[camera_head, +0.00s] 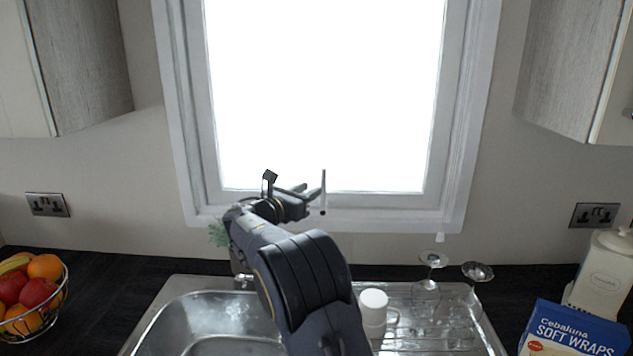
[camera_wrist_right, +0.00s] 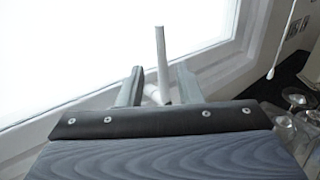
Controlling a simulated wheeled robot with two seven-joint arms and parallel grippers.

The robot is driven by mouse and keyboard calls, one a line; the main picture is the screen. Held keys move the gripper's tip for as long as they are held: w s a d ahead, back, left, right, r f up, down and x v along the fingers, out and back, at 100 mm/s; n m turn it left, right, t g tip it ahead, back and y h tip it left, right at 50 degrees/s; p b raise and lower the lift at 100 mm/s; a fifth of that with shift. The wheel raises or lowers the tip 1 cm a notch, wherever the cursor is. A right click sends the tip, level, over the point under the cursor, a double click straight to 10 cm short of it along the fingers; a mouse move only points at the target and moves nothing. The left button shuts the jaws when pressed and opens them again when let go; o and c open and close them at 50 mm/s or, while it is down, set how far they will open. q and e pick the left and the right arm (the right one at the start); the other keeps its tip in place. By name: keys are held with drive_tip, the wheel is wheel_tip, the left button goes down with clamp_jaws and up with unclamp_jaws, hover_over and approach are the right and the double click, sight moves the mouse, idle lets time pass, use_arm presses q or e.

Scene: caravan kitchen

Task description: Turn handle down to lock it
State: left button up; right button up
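The window handle (camera_head: 323,187) is a thin, light grey lever on the bottom of the window frame (camera_head: 375,205). It stands upright, pointing up. In the right wrist view the handle (camera_wrist_right: 161,55) rises between and beyond the fingertips, with its lower end partly hidden. My right gripper (camera_head: 306,191) is open, its fingers pointing right towards the handle in the head view. In the wrist view the gripper (camera_wrist_right: 158,80) shows a gap between its two fingers. I cannot tell whether a finger touches the handle. My left gripper is not in view.
Below are a steel sink (camera_head: 205,315), a white mug (camera_head: 373,307) and upside-down glasses (camera_head: 426,292) on the drainer. A fruit basket (camera_head: 35,305) stands left; a wraps box (camera_head: 570,330) and canister (camera_head: 605,275) stand right. A pull cord (camera_wrist_right: 285,45) hangs beside the window.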

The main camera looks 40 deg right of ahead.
sight(322, 184)
drive_tip(key=p+x, duration=0.1)
drive_tip(key=x, duration=0.6)
drive_tip(key=shift+d+p, duration=0.1)
drive_tip(key=shift+p, duration=0.25)
clamp_jaws()
